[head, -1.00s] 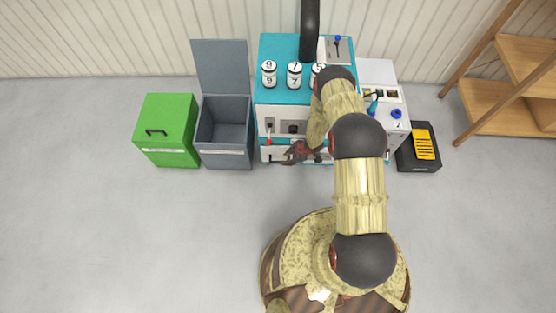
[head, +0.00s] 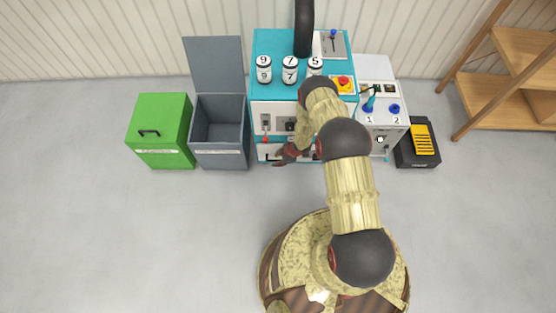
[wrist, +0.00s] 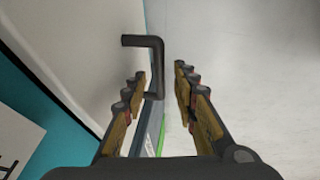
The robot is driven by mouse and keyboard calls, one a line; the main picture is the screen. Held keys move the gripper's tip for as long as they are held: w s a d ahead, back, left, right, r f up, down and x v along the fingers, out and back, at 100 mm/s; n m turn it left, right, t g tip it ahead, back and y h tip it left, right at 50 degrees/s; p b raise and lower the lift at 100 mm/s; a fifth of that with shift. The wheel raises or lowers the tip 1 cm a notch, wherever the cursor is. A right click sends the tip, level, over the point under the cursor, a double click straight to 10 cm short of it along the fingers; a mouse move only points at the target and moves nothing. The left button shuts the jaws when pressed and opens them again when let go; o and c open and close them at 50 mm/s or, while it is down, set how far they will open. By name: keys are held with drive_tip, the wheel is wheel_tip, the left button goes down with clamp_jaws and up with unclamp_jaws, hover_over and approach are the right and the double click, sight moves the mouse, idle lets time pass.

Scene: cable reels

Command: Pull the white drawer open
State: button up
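The white drawer (head: 264,151) is the low front panel of the teal and white machine in the head view; my arm hides part of it. In the wrist view its pale front (wrist: 92,45) fills the upper left, with a dark bent bar handle (wrist: 157,68) standing out from it. My gripper (wrist: 160,76) is open, with the handle showing between its two fingers, nearer the left one. I cannot tell whether they touch. In the head view my gripper (head: 283,158) is low at the machine's front.
An open grey bin (head: 220,157) and a green box (head: 163,157) stand left of the machine. A white unit with blue knobs (head: 394,109) and a black box with a yellow top (head: 423,140) are to the right. The floor in front is clear.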

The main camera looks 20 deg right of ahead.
drive_tip(key=shift+c, duration=1.2)
drive_tip(key=c, duration=0.4)
clamp_jaws()
